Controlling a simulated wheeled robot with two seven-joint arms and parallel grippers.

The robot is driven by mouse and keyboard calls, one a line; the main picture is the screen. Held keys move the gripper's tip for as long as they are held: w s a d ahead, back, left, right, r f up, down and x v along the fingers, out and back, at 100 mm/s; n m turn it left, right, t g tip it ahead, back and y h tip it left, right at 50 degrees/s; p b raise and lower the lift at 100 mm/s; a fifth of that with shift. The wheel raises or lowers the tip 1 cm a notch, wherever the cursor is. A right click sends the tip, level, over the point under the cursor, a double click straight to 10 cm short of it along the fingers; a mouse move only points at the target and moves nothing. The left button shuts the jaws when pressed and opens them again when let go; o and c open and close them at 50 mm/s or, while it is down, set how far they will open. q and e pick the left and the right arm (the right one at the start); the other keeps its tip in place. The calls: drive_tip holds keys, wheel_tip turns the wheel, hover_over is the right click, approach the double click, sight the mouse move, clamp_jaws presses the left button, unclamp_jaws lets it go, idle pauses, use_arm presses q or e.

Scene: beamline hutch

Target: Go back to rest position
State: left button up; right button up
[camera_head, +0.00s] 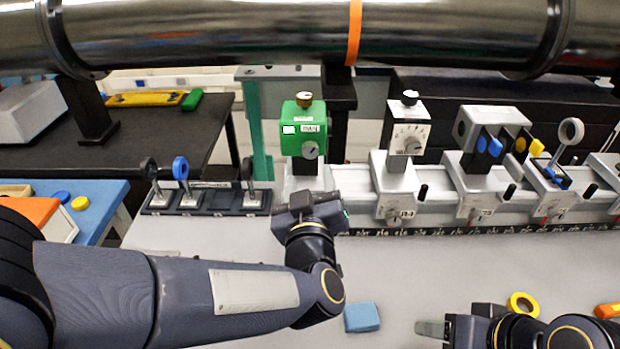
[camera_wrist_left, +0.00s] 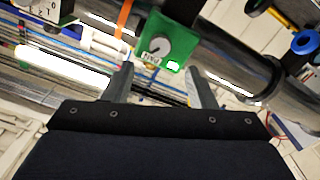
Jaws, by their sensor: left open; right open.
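My left gripper (camera_head: 312,205) is raised over the grey table, just in front of the rail and below the green device (camera_head: 303,130) with a brown knob. In the left wrist view its two fingers (camera_wrist_left: 160,88) are apart with nothing between them. The green device with its grey dial also shows beyond the fingertips (camera_wrist_left: 163,45); I cannot tell from this view how far off it is. My right gripper (camera_head: 432,328) is low over the table at the bottom right. Its jaws are open and I see nothing held in them.
A rail (camera_head: 450,215) with several mounted devices runs across the back, under a large steel pipe (camera_head: 250,32). A black holder (camera_head: 205,208) stands at left. A light blue block (camera_head: 362,317), yellow tape roll (camera_head: 523,304) and orange item (camera_head: 607,311) lie on the table (camera_head: 400,270).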

use_arm(q)
drive_tip(key=a+m+g+h, duration=0.1)
drive_tip(key=a+g+h, duration=0.3)
drive_tip(key=a+h, duration=0.3)
drive_tip(key=s+a+f+g+y, duration=0.1)
drive_tip(key=s+a+f+g, duration=0.1)
drive_tip(key=s, duration=0.5)
drive_tip(key=s+a+f+m+g+y, duration=0.1)
drive_tip(key=s+a+f+g, duration=0.2)
drive_tip(key=s+a+f, duration=0.2)
drive_tip(key=s+a+f+g+y, duration=0.1)
drive_tip(key=s+a+f+g, duration=0.2)
drive_tip(key=s+a, duration=0.3)
drive_tip(key=s+p, duration=0.1)
drive_tip(key=s, duration=0.2)
drive_tip(key=shift+a+f, duration=0.15)
drive_tip(key=shift+a, duration=0.1)
drive_tip(key=shift+s+m, duration=0.1)
drive_tip(key=shift+m, duration=0.2)
